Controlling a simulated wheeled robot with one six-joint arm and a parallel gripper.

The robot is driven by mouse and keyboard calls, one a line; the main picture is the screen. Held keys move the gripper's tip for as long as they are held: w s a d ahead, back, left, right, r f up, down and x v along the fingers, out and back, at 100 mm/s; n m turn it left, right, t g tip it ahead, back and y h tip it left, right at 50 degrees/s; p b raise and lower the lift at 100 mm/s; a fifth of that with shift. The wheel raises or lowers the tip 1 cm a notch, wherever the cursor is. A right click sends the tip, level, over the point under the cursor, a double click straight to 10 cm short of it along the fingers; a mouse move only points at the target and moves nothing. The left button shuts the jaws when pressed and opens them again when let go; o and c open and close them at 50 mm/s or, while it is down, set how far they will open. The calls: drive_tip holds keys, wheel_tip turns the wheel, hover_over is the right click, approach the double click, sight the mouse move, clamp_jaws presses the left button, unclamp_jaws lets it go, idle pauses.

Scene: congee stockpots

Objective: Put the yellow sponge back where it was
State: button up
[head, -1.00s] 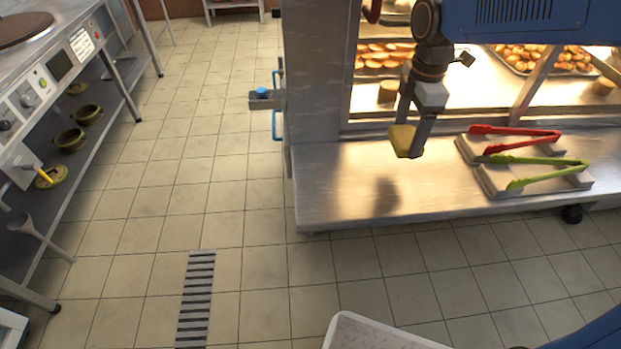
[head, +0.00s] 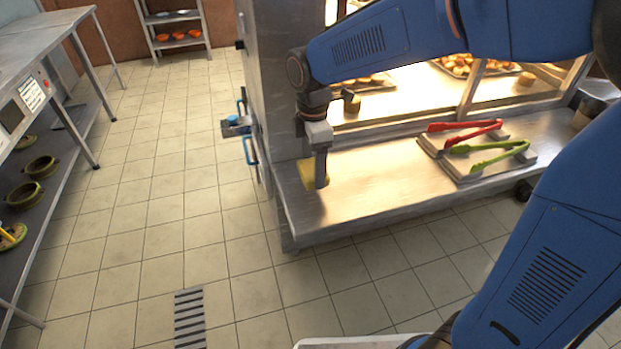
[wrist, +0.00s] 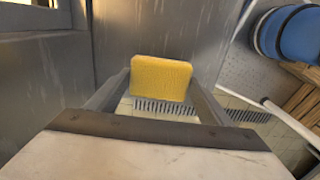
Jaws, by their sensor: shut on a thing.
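The yellow sponge (head: 307,171) is held at the end of my gripper (head: 321,178), over the left end of the steel counter (head: 370,190) in the head view. In the wrist view the sponge (wrist: 161,78) is upright between the two fingers of my gripper (wrist: 160,88), and both fingers press on its sides. Whether the sponge touches the counter cannot be told for sure. The place it came from cannot be told from these frames.
Red tongs (head: 465,127) and green tongs (head: 490,155) lie on trays to the right on the counter. A lit glass case with food (head: 470,65) stands behind. A steel panel (head: 262,90) borders the counter's left end. Open tiled floor (head: 170,200) lies left.

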sight(313, 168)
drive_tip(key=shift+f, duration=2.15)
drive_tip(key=shift+f, duration=0.15)
drive_tip(key=o, duration=1)
